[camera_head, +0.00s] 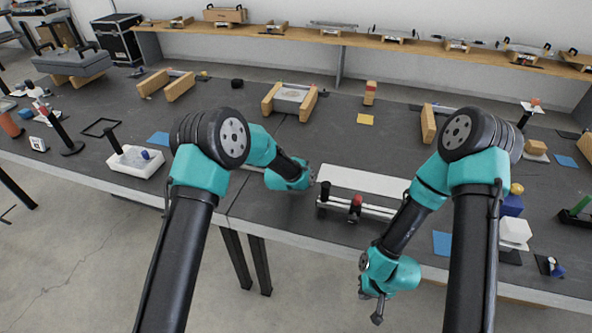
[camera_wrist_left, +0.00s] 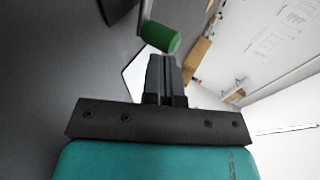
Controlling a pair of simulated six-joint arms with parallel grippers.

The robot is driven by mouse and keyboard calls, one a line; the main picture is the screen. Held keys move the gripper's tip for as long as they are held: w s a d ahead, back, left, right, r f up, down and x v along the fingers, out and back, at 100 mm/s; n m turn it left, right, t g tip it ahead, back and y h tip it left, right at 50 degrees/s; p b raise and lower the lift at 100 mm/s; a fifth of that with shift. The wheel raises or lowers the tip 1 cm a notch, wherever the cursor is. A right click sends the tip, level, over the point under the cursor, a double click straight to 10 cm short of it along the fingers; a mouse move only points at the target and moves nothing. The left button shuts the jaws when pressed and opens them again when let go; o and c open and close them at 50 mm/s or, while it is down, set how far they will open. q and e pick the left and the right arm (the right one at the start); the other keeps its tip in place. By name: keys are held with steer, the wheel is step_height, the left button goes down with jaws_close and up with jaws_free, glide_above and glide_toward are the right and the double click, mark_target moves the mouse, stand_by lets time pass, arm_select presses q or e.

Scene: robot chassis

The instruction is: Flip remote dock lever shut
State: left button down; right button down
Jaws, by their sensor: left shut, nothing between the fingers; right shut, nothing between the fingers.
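A white flat unit (camera_head: 365,183) with a rail along its front edge lies on the dark table in front of my arms. Upright posts stand along the rail, including a black one (camera_head: 324,190) and a red-topped one (camera_head: 355,204). I cannot tell for sure which part is the dock lever. My left gripper (camera_head: 308,174) is shut and empty, just left of the white unit. In the left wrist view its shut fingers (camera_wrist_left: 165,78) are just below a green cylinder (camera_wrist_left: 160,37); contact cannot be told. My right gripper (camera_head: 372,300) is shut and empty, in front of the table edge.
A green L-shaped piece (camera_head: 577,210) stands at the far right. White blocks (camera_head: 515,232) and a blue mat (camera_head: 442,243) lie on the right. A white box (camera_head: 135,162) with a black handle is on the left. Wooden-sided fixtures (camera_head: 290,98) stand farther back, before a shelf (camera_head: 350,40).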

arm_select(q)
steer(key=shift+w+a, duration=0.1)
steer(key=shift+a, duration=0.1)
steer(key=shift+w+a, duration=0.3)
steer(key=shift+a, duration=0.25)
steer(key=shift+s, duration=0.1)
steer(key=s, duration=0.3)
steer(key=shift+s, duration=0.25)
steer(key=s+r, duration=0.5)
steer(key=s, duration=0.4)
steer(key=shift+a, duration=0.45)
